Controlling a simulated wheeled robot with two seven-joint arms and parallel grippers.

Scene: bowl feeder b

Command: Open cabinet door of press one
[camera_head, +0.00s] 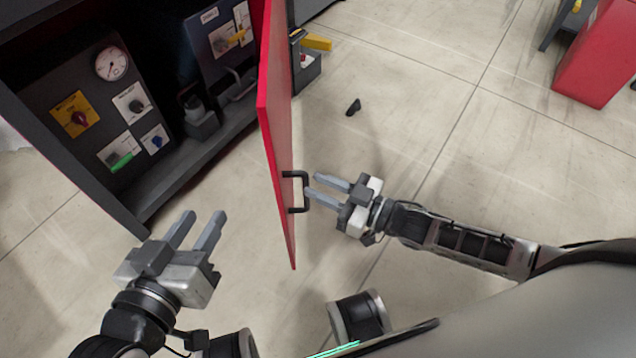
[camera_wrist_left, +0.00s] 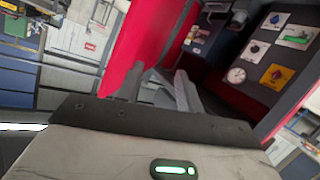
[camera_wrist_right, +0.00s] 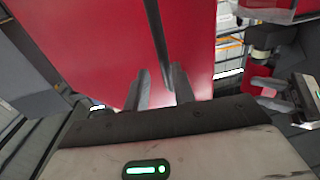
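The red cabinet door (camera_head: 277,130) stands swung out from the dark cabinet (camera_head: 60,165), so the inside shows. A black bar handle (camera_head: 305,178) is on its outer face. My right gripper (camera_head: 312,185) is open, with its fingertips right at the handle. In the right wrist view the dark handle bar (camera_wrist_right: 157,40) runs down towards the gap between the fingers (camera_wrist_right: 158,90); I cannot tell whether they touch it. My left gripper (camera_head: 203,215) is open and empty, on the inner side of the door, in front of the cabinet opening. The door also shows in the left wrist view (camera_wrist_left: 150,35).
Inside the cabinet are a gauge (camera_head: 111,64), a yellow-plated switch (camera_head: 75,114) and other knobs. A small dark object (camera_head: 353,107) lies on the floor beyond the door. A red box (camera_head: 600,55) stands at the upper right. The floor between is mostly clear.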

